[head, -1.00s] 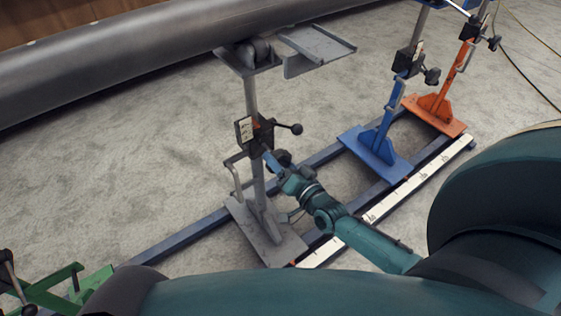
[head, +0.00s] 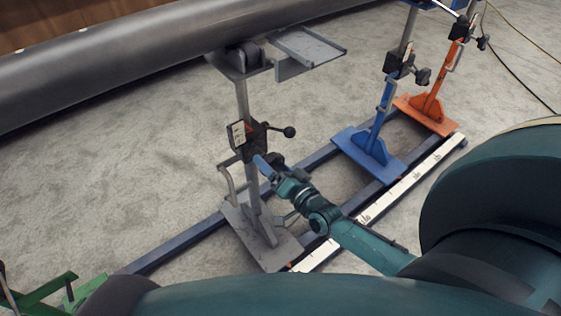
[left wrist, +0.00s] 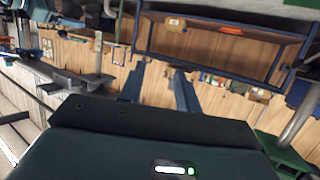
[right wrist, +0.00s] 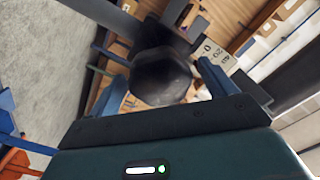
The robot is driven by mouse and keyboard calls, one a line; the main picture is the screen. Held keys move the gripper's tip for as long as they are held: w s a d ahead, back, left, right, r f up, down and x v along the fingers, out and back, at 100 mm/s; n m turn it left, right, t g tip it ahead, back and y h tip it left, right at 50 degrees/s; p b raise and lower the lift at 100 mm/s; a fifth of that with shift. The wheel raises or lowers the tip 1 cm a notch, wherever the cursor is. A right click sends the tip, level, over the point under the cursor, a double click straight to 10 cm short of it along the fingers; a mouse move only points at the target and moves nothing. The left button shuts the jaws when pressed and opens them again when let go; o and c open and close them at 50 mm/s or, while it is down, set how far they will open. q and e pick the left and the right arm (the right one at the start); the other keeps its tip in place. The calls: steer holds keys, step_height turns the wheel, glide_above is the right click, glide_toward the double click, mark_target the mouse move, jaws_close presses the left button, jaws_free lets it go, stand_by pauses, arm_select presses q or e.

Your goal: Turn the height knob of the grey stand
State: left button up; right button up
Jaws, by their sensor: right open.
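The grey stand (head: 262,232) stands upright on the rail, with a black clamp block, a scale plate and a ball-ended lever on its column. Its black knob (right wrist: 161,75) fills the middle of the right wrist view. My right gripper (head: 267,168) is beside the column, just below the clamp block. It is open, with one blue finger on each side of the knob; I cannot tell whether they touch it. The knob is partly hidden behind the gripper in the head view. My left gripper (left wrist: 159,70) is open and empty, away from the stand.
A large grey pipe (head: 120,62) lies along the back above the grey stand's head. A blue stand (head: 372,145) and an orange stand (head: 430,105) are to the right. A green stand (head: 50,295) is at lower left. A white ruler strip (head: 400,188) runs along the front.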

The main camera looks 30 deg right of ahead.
arm_select(q)
steer(key=shift+s+a+r+n+p, duration=0.1)
steer(key=shift+a+r+n+p, duration=0.15)
steer(key=shift+r+p, duration=0.3)
steer(key=shift+s+a+r+n+p, duration=0.15)
steer(key=shift+a+r+p, duration=0.1)
steer(key=shift+r+p, duration=0.25)
arm_select(e)
steer(key=s+d, duration=0.2)
steer(key=s, duration=1.1)
arm_select(q)
steer(key=shift+d+r, duration=0.1)
steer(key=shift+d, duration=0.05)
arm_select(e)
steer(key=shift+a, duration=0.1)
